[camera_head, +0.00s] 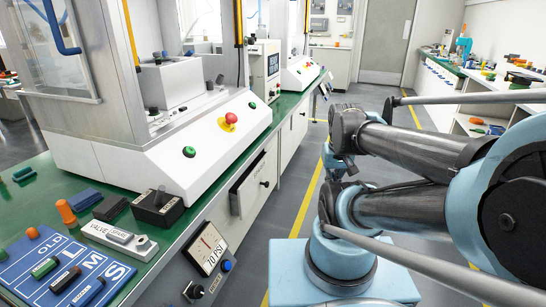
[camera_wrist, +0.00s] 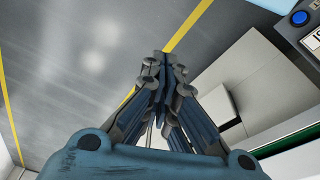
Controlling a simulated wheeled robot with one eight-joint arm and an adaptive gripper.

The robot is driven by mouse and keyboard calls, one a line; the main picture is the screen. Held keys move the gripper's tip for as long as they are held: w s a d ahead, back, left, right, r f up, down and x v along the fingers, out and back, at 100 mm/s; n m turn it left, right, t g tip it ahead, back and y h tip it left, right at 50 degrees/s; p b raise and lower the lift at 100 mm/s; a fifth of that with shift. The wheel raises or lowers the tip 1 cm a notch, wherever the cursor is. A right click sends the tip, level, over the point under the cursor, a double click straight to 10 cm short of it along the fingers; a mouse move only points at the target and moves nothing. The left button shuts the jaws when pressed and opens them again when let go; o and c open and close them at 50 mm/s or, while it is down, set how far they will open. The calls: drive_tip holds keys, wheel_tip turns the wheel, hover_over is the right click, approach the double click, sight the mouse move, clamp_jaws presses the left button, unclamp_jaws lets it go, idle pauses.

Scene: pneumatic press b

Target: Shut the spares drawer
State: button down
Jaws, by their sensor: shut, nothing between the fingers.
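The drawer (camera_head: 255,187) is in the white front of the green-topped bench, below the press, in the head view.
The bench (camera_head: 172,232) carries a white press (camera_head: 150,150), a valve spare block (camera_head: 119,240) and a blue tool board (camera_head: 100,290). A pressure gauge (camera_head: 207,248) and a blue button (camera_head: 226,265) are on its front. The grey aisle floor (camera_head: 306,185) beside the bench is clear.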

drive_tip(key=shift+w, duration=0.25)
